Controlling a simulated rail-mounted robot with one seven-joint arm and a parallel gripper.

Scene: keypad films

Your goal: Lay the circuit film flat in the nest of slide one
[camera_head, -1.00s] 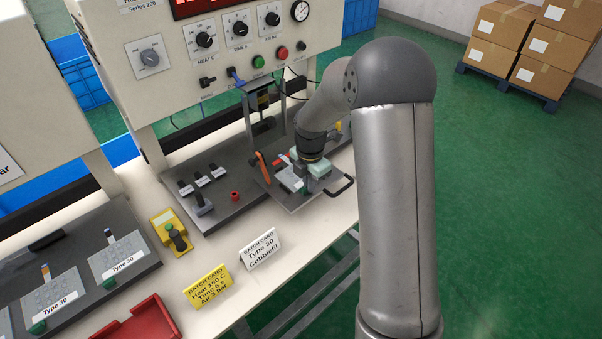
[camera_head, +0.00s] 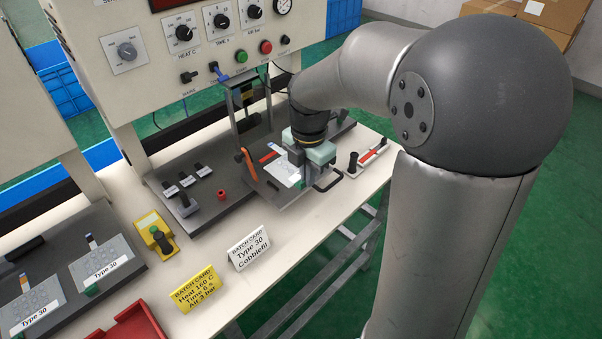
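A pale circuit film (camera_head: 284,173) shows on the grey slide (camera_head: 271,193) at the front of the press. The slide has a black looped handle (camera_head: 328,183) at its front right. My gripper (camera_head: 302,182) points down over the right part of the slide, right beside the film. My gripper's body hides part of the slide and its nest. I cannot tell whether the fingers touch the film, or whether the film lies fully flat. The finger gap is too small to see.
An orange lever (camera_head: 249,164) stands left of the film. The press panel (camera_head: 200,60) rises behind. More films marked Type 30 (camera_head: 101,258) lie on a dark tray at left. Batch cards (camera_head: 248,249) and a red tray (camera_head: 130,328) stand along the bench front.

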